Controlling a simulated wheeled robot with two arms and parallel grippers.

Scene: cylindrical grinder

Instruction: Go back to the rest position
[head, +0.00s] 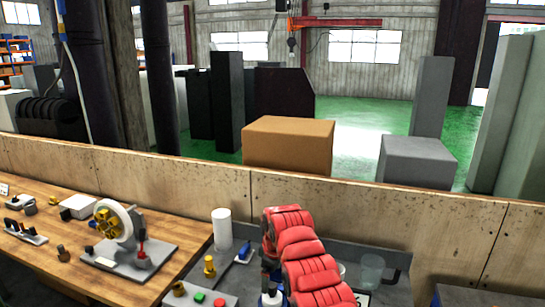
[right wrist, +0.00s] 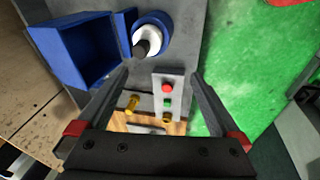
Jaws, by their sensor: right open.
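My right gripper (right wrist: 160,82) is open in the right wrist view, its two dark fingers spread with nothing between the tips. A grey panel (right wrist: 178,90) with red and green buttons lies below and between the fingers; it also shows in the head view (head: 203,300). In the head view my red right arm rises at the bottom centre and hides part of the bench; its fingers cannot be made out there. My left gripper is not in view. The grinder (head: 115,225) with its yellow-hubbed wheel stands on a grey plate on the wooden table.
The right wrist view shows a blue bin (right wrist: 78,50) and a white, dark-tipped bottle (right wrist: 148,38) in a blue ring. In the head view, a white cylinder (head: 221,229) and a clear cup (head: 371,270) flank my arm. A wooden wall (head: 400,215) runs behind the bench.

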